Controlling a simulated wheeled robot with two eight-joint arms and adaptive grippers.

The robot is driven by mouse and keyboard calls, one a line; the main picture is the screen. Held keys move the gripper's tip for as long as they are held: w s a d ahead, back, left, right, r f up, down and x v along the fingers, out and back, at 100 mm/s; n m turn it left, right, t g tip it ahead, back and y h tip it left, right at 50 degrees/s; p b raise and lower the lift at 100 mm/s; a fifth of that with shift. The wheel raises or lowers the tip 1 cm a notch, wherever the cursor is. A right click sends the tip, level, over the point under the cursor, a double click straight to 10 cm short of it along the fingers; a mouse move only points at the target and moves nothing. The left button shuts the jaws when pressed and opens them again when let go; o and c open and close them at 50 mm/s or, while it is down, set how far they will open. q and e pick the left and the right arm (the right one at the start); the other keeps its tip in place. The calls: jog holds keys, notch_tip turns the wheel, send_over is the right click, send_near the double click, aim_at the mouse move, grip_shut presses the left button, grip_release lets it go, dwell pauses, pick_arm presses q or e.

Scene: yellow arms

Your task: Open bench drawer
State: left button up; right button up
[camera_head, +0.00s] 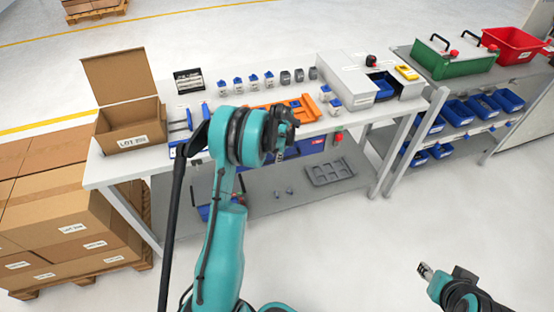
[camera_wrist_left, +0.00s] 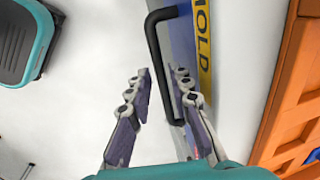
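The bench drawer (camera_head: 308,147) is a blue front under the bench top in the head view, partly hidden behind my left arm. In the left wrist view, its black bar handle (camera_wrist_left: 157,52) runs along the narrow drawer front, beside a yellow "MOLD" label (camera_wrist_left: 202,45). My left gripper (camera_wrist_left: 162,75) is open, with one finger on each side of the handle. No clear contact with the handle shows. In the head view, the left gripper (camera_head: 281,150) is at the bench's front edge. My right gripper (camera_head: 425,270) is low at the right, away from the bench.
The bench top (camera_head: 108,171) holds an open carton (camera_head: 128,126), an orange fixture (camera_head: 285,108), small bottles and a grey box unit (camera_head: 350,90). A lower shelf (camera_head: 255,205) carries a grey tray (camera_head: 328,171). Stacked cartons (camera_head: 60,215) stand left. Floor in front is clear.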

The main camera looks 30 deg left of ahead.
pick_arm(q)
jog(key=shift+w+a+f, duration=0.1)
jog(key=shift+a+f, duration=0.05)
jog(key=shift+f, duration=0.65)
pick_arm(e)
jog(key=shift+f, duration=0.25)
pick_arm(q)
grip_shut()
jog(key=s+d+b, duration=0.3)
jog(key=s+d, duration=1.6)
jog(key=d, duration=0.3)
pick_arm(e)
jog(key=f, duration=0.1)
jog(key=s+d+f, duration=0.1)
jog(key=f, duration=0.1)
jog(key=shift+s+d, duration=0.3)
jog(key=shift+d, duration=0.1)
pick_arm(q)
jog(key=shift+d, duration=0.1)
